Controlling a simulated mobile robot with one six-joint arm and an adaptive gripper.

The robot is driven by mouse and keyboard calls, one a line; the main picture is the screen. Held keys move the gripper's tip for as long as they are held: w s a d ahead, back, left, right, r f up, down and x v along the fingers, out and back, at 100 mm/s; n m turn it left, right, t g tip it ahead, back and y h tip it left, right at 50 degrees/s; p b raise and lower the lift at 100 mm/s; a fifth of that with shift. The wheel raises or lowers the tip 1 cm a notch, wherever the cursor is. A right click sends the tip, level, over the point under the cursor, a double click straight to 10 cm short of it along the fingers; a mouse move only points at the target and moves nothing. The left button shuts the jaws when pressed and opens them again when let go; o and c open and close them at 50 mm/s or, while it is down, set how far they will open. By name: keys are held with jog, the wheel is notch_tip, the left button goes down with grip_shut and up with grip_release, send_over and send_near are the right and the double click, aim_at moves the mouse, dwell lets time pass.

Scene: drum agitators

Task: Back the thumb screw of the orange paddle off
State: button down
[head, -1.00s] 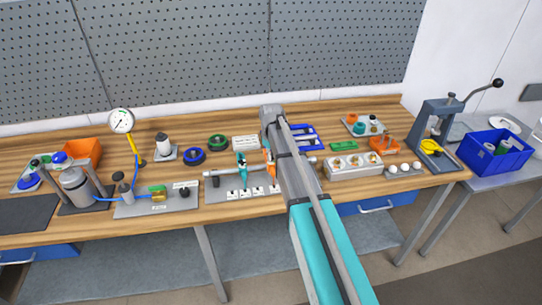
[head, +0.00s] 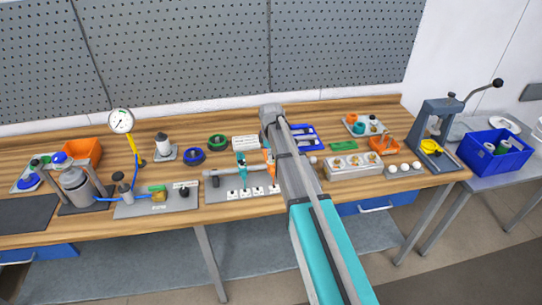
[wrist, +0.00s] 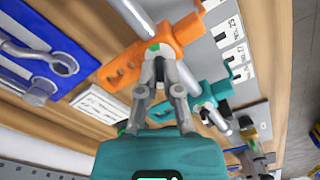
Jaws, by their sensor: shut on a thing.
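The orange paddle (wrist: 150,52) sits on a metal shaft (wrist: 135,14) in the wrist view. In the head view only a sliver of the orange paddle (head: 267,157) shows beside my arm. My gripper (wrist: 156,56) is shut at the orange paddle's hub, on what appears to be its thumb screw. The fingertips hide most of the screw, so I cannot tell how far out it stands. A teal paddle (wrist: 200,102) is on the same shaft, beside my gripper; it also shows in the head view (head: 242,168).
A plate with white number labels (head: 236,194) lies under the shaft. A blue tray with a wrench (wrist: 42,58) lies close to the orange paddle. A grey block with brass parts (head: 352,165) stands right of my arm; a gauge (head: 121,121) stands at the left.

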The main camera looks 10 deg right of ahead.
jog(key=shift+s, duration=0.1)
jog(key=c, duration=0.8)
grip_release()
jog(key=shift+m, duration=0.5)
